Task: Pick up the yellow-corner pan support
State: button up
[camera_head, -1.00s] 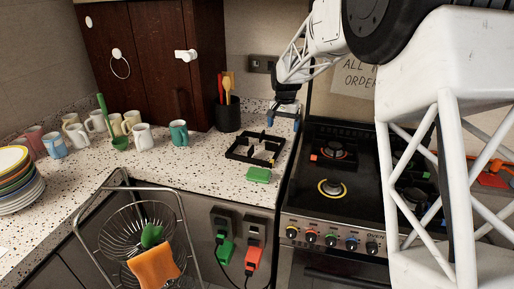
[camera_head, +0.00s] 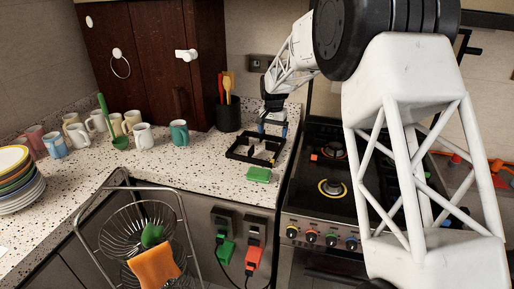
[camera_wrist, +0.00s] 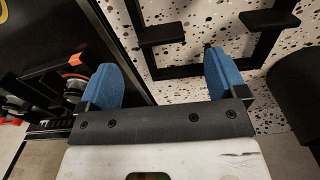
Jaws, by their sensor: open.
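A black square pan support (camera_head: 248,160) lies flat on the speckled counter, left of the stove. No yellow corner can be made out on it. My gripper (camera_head: 272,128) is over its far right part in the head view, with blue fingertips. In the wrist view my gripper (camera_wrist: 163,72) is open and empty, its two blue fingers spread. The black frame (camera_wrist: 188,72) shows beyond and between the fingertips there, with inward prongs; its far part is cut off. Whether a fingertip touches it cannot be told.
The stove (camera_head: 318,212) borders the counter on the right; an orange-red-cornered dark part (camera_wrist: 76,59) shows on it. Several mugs stand to the left.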

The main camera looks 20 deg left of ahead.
jog(key=shift+f, duration=0.55)
jog(key=shift+w+f, duration=0.1)
jog(key=shift+f, duration=2.55)
jog(key=c, duration=1.5)
jog(key=shift+r, duration=0.1)
jog(key=shift+r, duration=0.1)
jog(key=shift+r, duration=4.9)
